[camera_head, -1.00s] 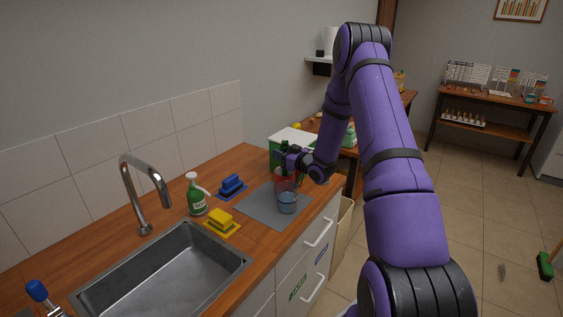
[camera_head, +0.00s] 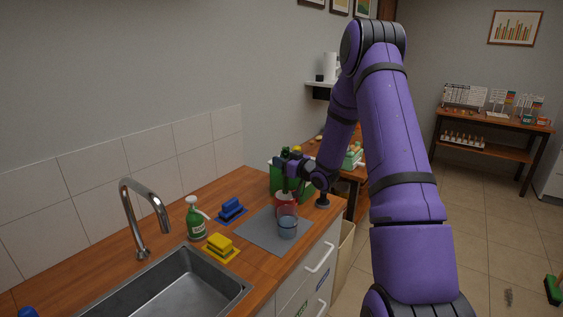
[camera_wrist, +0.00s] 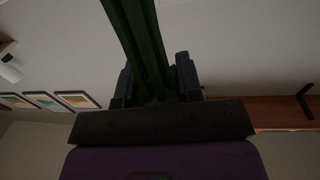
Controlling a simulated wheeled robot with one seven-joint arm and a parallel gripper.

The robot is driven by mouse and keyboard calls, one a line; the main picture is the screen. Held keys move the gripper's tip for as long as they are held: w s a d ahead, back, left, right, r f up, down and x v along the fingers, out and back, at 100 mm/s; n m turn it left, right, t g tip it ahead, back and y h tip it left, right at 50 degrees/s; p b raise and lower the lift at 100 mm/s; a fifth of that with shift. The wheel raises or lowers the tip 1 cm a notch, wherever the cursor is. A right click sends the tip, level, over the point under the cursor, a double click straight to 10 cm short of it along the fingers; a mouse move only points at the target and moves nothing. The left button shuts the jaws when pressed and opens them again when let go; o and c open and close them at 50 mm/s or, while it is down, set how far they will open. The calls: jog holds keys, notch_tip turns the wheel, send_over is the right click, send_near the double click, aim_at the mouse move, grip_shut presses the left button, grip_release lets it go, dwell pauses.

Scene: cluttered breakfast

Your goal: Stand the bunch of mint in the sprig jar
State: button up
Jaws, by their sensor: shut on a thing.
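My gripper (camera_head: 287,162) is shut on the bunch of mint, whose green stems (camera_wrist: 142,40) run between the two fingers in the wrist view and out of the top of the picture. In the head view the mint is small and dark, and its leaves are hard to make out. A clear glass jar (camera_head: 287,228) with bluish contents, which looks like the sprig jar, stands upright on the grey mat (camera_head: 255,230). My gripper is above and slightly behind the jar, apart from it. I cannot tell where the stem ends are.
A red thing (camera_head: 284,199) stands just behind the jar. A green container (camera_head: 277,181) is behind my gripper. The sink (camera_head: 170,285) is at front left.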

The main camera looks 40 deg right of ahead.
jog(key=s+a+r, duration=0.3)
jog(key=s+a, duration=0.1)
jog(key=s, duration=0.3)
jog(key=shift+s+a+r, duration=0.25)
jog(key=shift+s, duration=0.05)
send_over(288, 222)
jog(key=w+d, duration=0.2)
jog(key=w, duration=0.3)
notch_tip(288, 222, down, 13)
jog(key=shift+s+a, duration=0.2)
jog(key=shift+f, duration=0.65)
jog(key=o, duration=1)
